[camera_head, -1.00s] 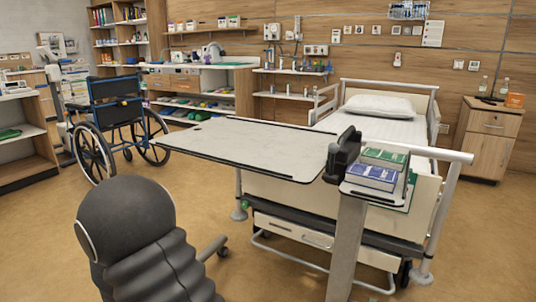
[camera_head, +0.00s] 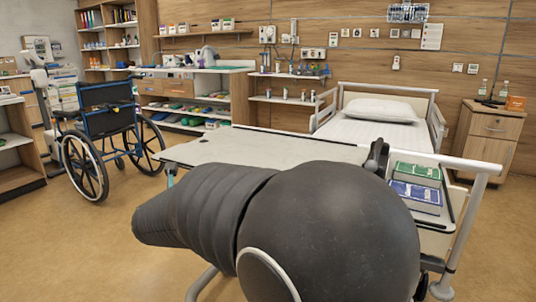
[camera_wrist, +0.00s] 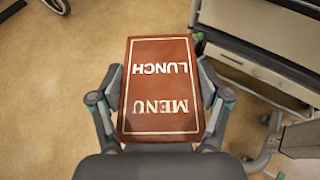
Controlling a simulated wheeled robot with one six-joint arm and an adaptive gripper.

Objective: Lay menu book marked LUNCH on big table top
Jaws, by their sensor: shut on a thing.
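The menu book (camera_wrist: 160,120) is brown-red with a pale border and the words MENU and LUNCH, upside down in the wrist view. My gripper (camera_wrist: 160,78) is shut on it, with a finger along each long side. Floor shows beneath and around the book in that view. The big table top (camera_head: 250,150) is a pale panel across the foot of the bed in the head view. My dark arm covers its near part. The book and my gripper cannot be made out in the head view.
A small side top at right holds a green book (camera_head: 416,173) and a blue book (camera_head: 414,196). A dark upright part (camera_head: 376,158) stands between it and the big top. The visible big top is bare. A wheelchair (camera_head: 105,145) stands at left, the bed (camera_head: 385,130) behind.

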